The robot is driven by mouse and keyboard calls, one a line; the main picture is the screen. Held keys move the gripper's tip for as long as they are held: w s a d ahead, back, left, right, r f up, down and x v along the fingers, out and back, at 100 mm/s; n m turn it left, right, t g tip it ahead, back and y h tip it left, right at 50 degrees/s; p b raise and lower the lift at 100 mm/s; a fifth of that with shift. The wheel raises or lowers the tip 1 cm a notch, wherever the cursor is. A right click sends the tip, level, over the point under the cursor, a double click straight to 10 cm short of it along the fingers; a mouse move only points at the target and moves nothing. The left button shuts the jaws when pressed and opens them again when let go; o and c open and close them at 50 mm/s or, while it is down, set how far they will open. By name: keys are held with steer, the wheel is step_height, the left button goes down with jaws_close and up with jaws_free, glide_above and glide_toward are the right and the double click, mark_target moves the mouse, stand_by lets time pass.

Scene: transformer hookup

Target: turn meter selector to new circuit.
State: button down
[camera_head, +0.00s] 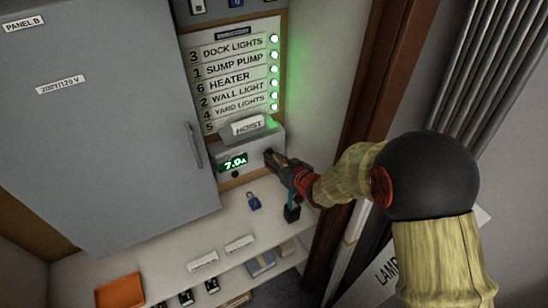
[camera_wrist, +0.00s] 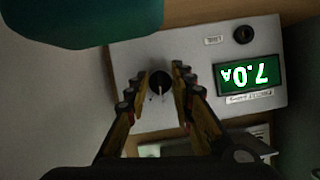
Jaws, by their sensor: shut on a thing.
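The meter (camera_head: 222,174) is a pale box on the back wall above the shelf. Its green display (camera_head: 233,162) reads 7.0A and appears upside down in the wrist view (camera_wrist: 250,76). The meter selector (camera_wrist: 160,83) is a dark round knob with a light pointer mark, seen between my fingers in the wrist view. My gripper (camera_wrist: 161,88) is shut on the selector, one finger on each side. In the head view my gripper (camera_head: 273,158) reaches the meter's right end from the right and hides the knob. Its exact setting is hard to read.
A HOIST tag (camera_head: 248,124) sits above the meter, under a circuit list (camera_head: 232,72) with green lamps. A grey Panel B cabinet (camera_head: 120,120) stands left. A blue padlock (camera_head: 253,202) lies on the shelf (camera_head: 170,243). A brown post (camera_head: 380,75) is right of the meter.

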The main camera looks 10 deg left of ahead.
steer(key=shift+f, duration=0.1)
steer(key=c, duration=1.6)
jaws_free()
steer(key=shift+c, duration=0.2)
step_height(320, 180, up, 10)
